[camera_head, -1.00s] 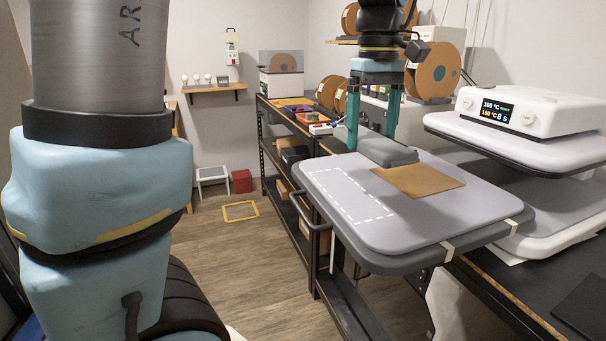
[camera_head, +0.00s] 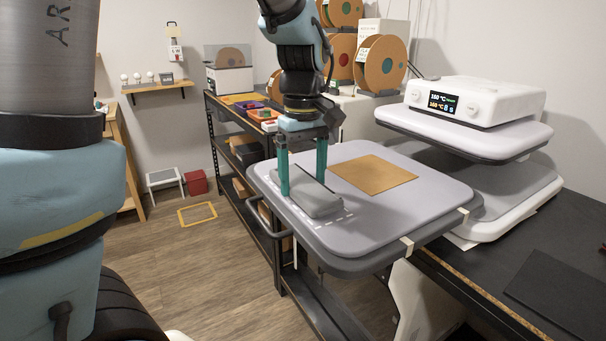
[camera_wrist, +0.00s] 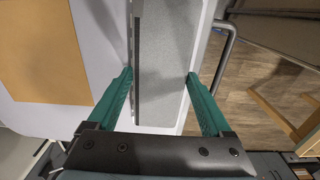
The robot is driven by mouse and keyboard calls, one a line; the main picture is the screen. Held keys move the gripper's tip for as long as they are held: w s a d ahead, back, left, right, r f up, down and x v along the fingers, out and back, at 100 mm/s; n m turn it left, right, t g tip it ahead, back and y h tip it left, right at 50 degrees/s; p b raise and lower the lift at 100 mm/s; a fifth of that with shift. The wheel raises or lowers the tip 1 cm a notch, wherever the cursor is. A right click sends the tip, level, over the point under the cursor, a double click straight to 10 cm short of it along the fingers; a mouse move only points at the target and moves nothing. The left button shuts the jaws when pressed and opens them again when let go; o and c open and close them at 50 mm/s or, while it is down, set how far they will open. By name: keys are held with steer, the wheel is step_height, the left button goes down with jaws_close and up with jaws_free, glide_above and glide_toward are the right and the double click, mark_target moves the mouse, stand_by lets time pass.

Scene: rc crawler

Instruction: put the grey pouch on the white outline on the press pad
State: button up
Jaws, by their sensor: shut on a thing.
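The grey pouch (camera_head: 322,202) is between the green fingers of my gripper (camera_head: 303,187), which is shut on it. It lies flat, low over or on the left front part of the press pad (camera_head: 400,215). I cannot tell whether it touches the pad. White outline dashes (camera_head: 334,219) show along its near end and sides; the pouch and fingers hide much of the outline. In the wrist view the pouch (camera_wrist: 165,70) runs lengthwise between the fingertips (camera_wrist: 160,75).
A brown sheet (camera_head: 374,174) lies on the pad right of the pouch. The heat press (camera_head: 470,115) with its raised upper plate stands to the right. A rail (camera_head: 268,222) runs along the pad's left edge. Dark shelving stands behind.

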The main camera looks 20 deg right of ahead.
mark_target(303, 182)
steer(key=shift+f, duration=0.1)
steer(key=shift+f, duration=0.1)
steer(key=o, duration=1.1)
steer(key=shift+o, duration=0.2)
step_height(303, 182, up, 12)
steer(key=b, duration=0.1)
steer(key=a+f+m, duration=0.1)
steer(key=a+f, duration=0.8)
steer(key=a, duration=0.3)
steer(key=w+a+f+m+t, duration=0.1)
steer(key=a+f+m, duration=0.1)
steer(key=a+f, duration=0.8)
steer(key=a, duration=0.3)
steer(key=shift+a+f+t, duration=0.2)
steer(key=shift+f+t, duration=0.1)
steer(key=shift+w, duration=0.1)
